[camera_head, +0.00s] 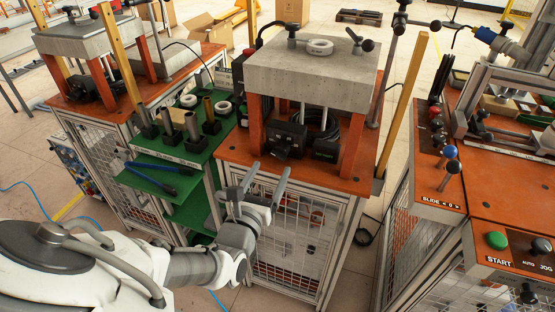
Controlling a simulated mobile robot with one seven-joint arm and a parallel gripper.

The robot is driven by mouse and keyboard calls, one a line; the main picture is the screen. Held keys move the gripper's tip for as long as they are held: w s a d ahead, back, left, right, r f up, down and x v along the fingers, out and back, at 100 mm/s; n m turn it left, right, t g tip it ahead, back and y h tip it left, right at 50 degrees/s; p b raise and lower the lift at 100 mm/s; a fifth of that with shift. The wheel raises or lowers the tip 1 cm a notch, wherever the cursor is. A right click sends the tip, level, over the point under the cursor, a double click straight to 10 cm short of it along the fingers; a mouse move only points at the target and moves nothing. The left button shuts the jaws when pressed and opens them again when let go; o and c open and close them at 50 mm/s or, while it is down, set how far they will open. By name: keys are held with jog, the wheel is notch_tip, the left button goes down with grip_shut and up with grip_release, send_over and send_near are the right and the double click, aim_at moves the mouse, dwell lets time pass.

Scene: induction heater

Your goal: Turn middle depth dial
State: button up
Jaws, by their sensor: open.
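My gripper (267,173) is open and empty, with its two grey fingers apart. It is at the front edge of the middle orange-topped bench (345,180), in front of a stand with a grey slab (312,78) on orange legs. Under the slab are a black box (287,139) and a smaller dark unit (326,150). I cannot pick out a depth dial or read any dial label; the details are too small and dark. The gripper does not visibly touch anything.
A green shelf (168,152) with metal cylinders and rings stands left of the bench. A second slab stand (75,38) is at the back left. At right is an orange console (510,225) with a green button (497,240). Floor shows between bench and console.

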aim_at(278, 156)
jog(key=b+x, duration=0.1)
jog(key=x, duration=0.5)
jog(key=shift+w, duration=0.1)
jog(key=shift+c, duration=0.3)
grip_shut()
